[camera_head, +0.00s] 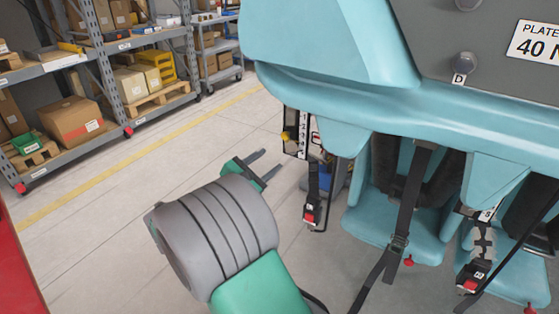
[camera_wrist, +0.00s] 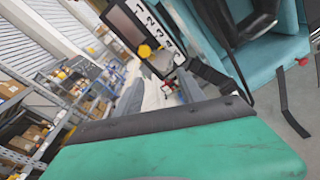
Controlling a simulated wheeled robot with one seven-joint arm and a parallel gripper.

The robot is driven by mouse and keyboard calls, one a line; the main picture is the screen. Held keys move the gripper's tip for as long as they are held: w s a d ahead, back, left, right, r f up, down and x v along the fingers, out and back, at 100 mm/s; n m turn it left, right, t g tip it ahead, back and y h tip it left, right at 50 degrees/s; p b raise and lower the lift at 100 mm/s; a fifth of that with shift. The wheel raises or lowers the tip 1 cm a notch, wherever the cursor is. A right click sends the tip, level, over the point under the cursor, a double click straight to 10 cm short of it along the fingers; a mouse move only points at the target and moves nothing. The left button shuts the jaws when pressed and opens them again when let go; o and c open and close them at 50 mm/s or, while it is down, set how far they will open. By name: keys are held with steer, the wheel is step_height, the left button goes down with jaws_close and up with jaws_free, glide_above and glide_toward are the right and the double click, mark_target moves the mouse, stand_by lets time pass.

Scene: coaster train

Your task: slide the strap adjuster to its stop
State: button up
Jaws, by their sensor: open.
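My gripper (camera_head: 267,166) is open and empty, its two dark fingers pointing right toward the teal train seats. In the head view, a black strap (camera_head: 411,195) hangs in front of the middle seat, with a dark adjuster (camera_head: 399,242) low on it. Another strap with a red-button buckle (camera_head: 310,214) hangs nearer my gripper, to its right and apart from it. A third buckle (camera_head: 472,277) hangs at the right seat. I cannot tell which strap fitting is the task's adjuster, or where its stop is. The wrist view shows a black strap (camera_wrist: 212,76) beyond the green housing.
A numbered scale plate (camera_head: 303,132) with a yellow knob (camera_head: 285,136) hangs under the teal car body (camera_head: 330,40); the knob also shows in the wrist view (camera_wrist: 145,50). Shelves with boxes (camera_head: 73,118) stand at the left. The floor (camera_head: 120,200) between is clear.

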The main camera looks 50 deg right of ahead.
mark_target(284, 137)
steer(key=d+r+n, duration=0.1)
steer(key=d+n, duration=0.1)
steer(key=d+r+n, duration=0.1)
steer(key=d, duration=0.2)
steer(key=w+d+r+n+h, duration=0.1)
steer(key=d+n, duration=0.1)
steer(key=d, duration=0.1)
steer(key=shift+n+b, duration=0.3)
steer(key=shift+b, duration=0.1)
steer(key=shift+t, duration=0.3)
jaws_close()
stand_by(0.9)
